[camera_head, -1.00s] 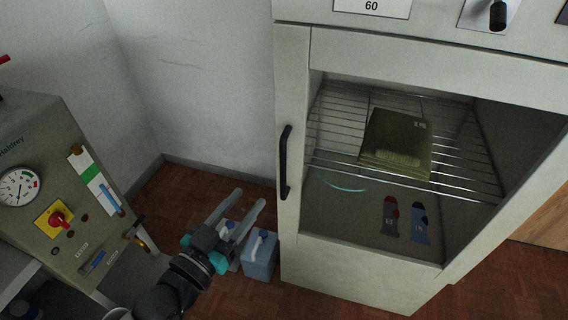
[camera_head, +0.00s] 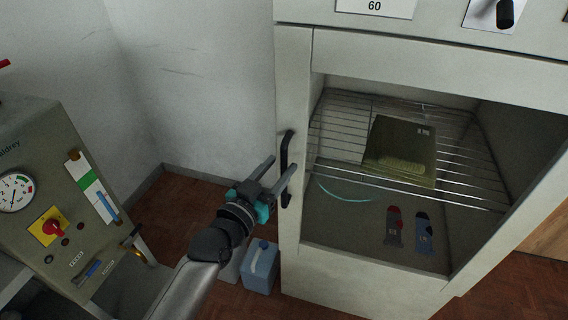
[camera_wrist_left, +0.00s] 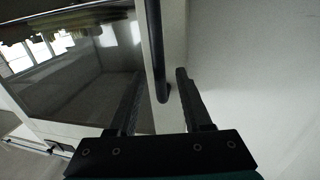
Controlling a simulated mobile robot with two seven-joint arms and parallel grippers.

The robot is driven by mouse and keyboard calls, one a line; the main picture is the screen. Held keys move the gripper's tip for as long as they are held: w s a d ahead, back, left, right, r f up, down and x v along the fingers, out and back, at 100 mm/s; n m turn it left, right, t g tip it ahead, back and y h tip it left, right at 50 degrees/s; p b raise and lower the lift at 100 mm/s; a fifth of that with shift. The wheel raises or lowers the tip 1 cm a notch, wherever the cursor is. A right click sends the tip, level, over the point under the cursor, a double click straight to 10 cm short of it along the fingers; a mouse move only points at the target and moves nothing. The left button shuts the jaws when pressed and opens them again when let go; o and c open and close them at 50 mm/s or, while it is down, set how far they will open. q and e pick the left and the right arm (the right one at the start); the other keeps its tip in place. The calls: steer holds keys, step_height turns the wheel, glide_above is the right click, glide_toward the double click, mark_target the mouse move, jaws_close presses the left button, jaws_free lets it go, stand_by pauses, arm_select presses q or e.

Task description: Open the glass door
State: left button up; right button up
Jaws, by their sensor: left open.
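The glass door (camera_head: 293,226) is a pale frame around a clear pane on the front of a grey cabinet, and it looks closed. Its black vertical bar handle (camera_head: 290,142) is on the left side of the frame. My left gripper (camera_head: 284,163) is open at the handle, with a finger on each side of it in the head view. In the left wrist view the handle (camera_wrist_left: 155,50) runs down between the two open fingers (camera_wrist_left: 158,88); I cannot tell whether they touch it. My right gripper is not in view.
Behind the glass are a wire rack (camera_head: 335,115), a green packet (camera_head: 401,148) and two small red and blue items. A blue container (camera_head: 261,268) stands on the floor below my left arm. A control panel with a gauge (camera_head: 16,192) stands at the left.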

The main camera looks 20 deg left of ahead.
arm_select(q)
steer(key=shift+x, duration=1.4)
steer(key=shift+c, duration=0.3)
jaws_close()
